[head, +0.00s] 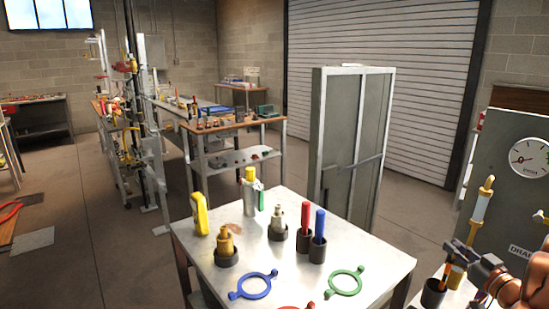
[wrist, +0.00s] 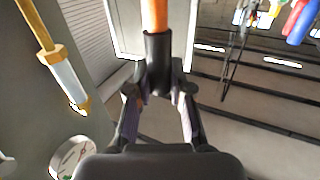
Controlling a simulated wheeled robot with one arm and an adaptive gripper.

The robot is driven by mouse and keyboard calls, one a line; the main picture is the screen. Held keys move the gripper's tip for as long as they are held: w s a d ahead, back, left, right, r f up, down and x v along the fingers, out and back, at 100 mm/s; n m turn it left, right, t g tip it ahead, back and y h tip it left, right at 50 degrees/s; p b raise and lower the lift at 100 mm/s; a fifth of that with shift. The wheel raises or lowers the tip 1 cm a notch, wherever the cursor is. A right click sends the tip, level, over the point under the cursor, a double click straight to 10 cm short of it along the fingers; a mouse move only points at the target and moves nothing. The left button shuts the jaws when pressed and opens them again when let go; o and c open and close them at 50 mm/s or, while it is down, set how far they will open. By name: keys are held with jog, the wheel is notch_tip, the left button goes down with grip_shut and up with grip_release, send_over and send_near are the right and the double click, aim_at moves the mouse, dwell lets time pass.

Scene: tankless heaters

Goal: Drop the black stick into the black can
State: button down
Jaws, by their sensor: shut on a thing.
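My gripper (head: 460,250) is at the lower right of the head view. In the wrist view its two fingers (wrist: 160,92) are closed around the black stick (wrist: 158,47), whose black part meets an orange length (wrist: 154,15) running out of the top of that picture. A black can (head: 433,292) stands just below and left of the gripper in the head view, near the bottom edge. An orange length shows between gripper and can. I cannot tell whether its end is inside the can or only in front of or above it.
A panel with a round gauge (head: 530,157) and a white and yellow tube (head: 482,205) stands close beside the gripper. The metal table (head: 205,265) to the left holds red (head: 305,216) and blue (head: 319,225) handles in black cups, brass fittings and coloured rings.

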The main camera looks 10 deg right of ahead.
jog(key=shift+f, duration=0.2)
jog(key=c, duration=1)
grip_release()
jog(key=shift+s+d, duration=0.2)
jog(key=shift+s, duration=5.85)
